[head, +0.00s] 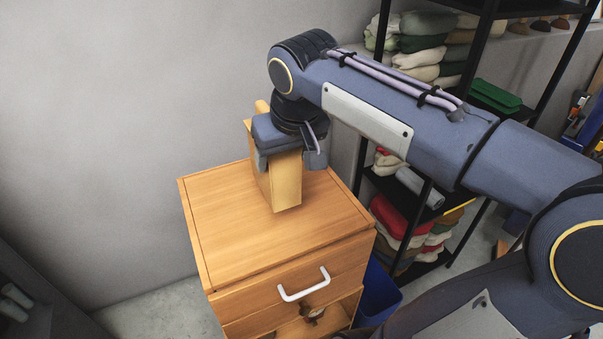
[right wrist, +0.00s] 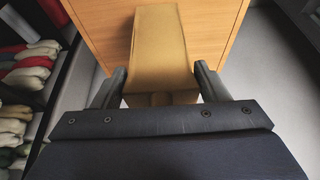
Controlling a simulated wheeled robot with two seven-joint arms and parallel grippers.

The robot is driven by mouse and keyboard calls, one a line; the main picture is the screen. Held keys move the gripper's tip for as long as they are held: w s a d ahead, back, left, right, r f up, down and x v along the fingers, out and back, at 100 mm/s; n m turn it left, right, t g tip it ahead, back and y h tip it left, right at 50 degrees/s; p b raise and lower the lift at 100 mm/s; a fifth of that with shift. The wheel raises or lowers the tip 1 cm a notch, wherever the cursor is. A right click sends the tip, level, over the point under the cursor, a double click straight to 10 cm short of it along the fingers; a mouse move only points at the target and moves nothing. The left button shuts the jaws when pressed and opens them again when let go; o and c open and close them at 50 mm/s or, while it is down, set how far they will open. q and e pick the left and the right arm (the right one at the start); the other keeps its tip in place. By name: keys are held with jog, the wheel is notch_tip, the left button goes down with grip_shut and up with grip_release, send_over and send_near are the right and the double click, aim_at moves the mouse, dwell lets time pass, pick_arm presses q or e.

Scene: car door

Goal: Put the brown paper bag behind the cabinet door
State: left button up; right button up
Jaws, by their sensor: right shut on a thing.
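The brown paper bag (head: 287,182) is upright over the top of the wooden cabinet (head: 225,208). My right gripper (head: 291,160) is shut on the bag from above, with a finger on either side of it. In the right wrist view the bag (right wrist: 160,50) sits between the two fingers (right wrist: 160,88), with the cabinet wood behind it. I cannot tell whether the bag's bottom touches the cabinet top. The cabinet has a drawer with a white handle (head: 304,285) and an open compartment below it, where a small dark object (head: 313,314) shows. My left gripper is not in view.
A black shelf rack (head: 367,130) with folded cloths (head: 420,45) stands behind and right of the cabinet. A blue bin (head: 378,293) is on the floor at the cabinet's right. A grey wall is behind. The cabinet top is otherwise clear.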

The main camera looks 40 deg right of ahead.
jog(key=w+d+f, duration=0.3)
jog(key=d+f, duration=0.4)
jog(key=f, duration=0.3)
jog(key=shift+w, duration=0.15)
jog(key=shift+f, duration=0.25)
jog(key=shift+f, duration=0.15)
jog(key=o, duration=1.2)
